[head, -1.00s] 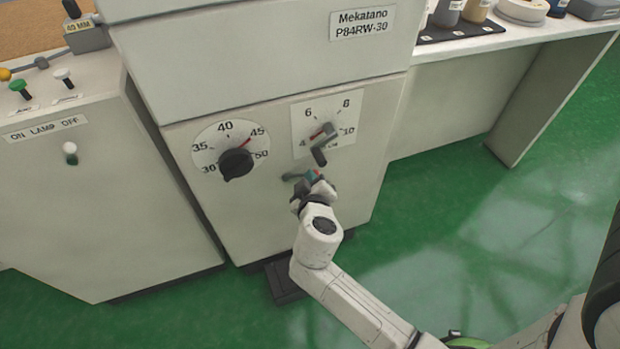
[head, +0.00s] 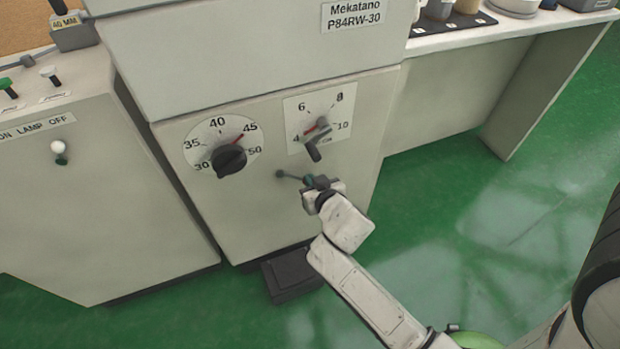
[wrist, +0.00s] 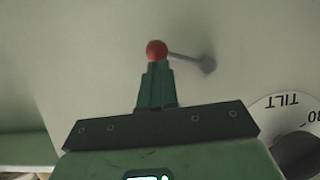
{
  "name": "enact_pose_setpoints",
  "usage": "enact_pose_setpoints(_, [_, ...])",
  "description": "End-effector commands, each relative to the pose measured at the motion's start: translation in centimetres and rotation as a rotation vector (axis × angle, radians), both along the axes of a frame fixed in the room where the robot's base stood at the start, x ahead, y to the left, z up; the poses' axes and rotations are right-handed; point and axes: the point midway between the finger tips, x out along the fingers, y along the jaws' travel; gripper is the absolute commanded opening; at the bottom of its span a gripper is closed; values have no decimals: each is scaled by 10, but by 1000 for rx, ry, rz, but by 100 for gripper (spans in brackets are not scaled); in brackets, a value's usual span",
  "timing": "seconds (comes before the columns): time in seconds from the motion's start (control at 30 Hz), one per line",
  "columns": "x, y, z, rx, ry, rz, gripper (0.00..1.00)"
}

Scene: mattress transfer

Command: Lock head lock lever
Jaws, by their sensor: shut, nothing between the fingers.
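The lock lever is a thin grey rod with a red ball knob (wrist: 157,50). In the head view the lever (head: 290,176) runs from a dark pivot on the machine's front panel rightward to my gripper (head: 309,181); its knob is hidden there. In the wrist view my gripper (wrist: 157,68) has its green fingers together, with the tips right at the knob, touching it or very close. The knob is beyond the tips, not between them. The rod runs right from the knob to the panel.
Above the lever are a black-knobbed 30–50 dial (head: 230,160) and a crank on a 4–10 dial (head: 316,140). A dark pedal (head: 290,275) lies on the floor below. A side cabinet (head: 90,200) stands left. Green floor is open to the right.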

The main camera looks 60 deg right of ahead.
Motion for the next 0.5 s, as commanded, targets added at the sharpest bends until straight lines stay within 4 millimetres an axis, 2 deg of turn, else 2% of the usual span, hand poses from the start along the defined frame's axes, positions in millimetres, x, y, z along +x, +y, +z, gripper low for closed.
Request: enact_pose_setpoints(0.5, [2,3,-26,347,-236,0,0])
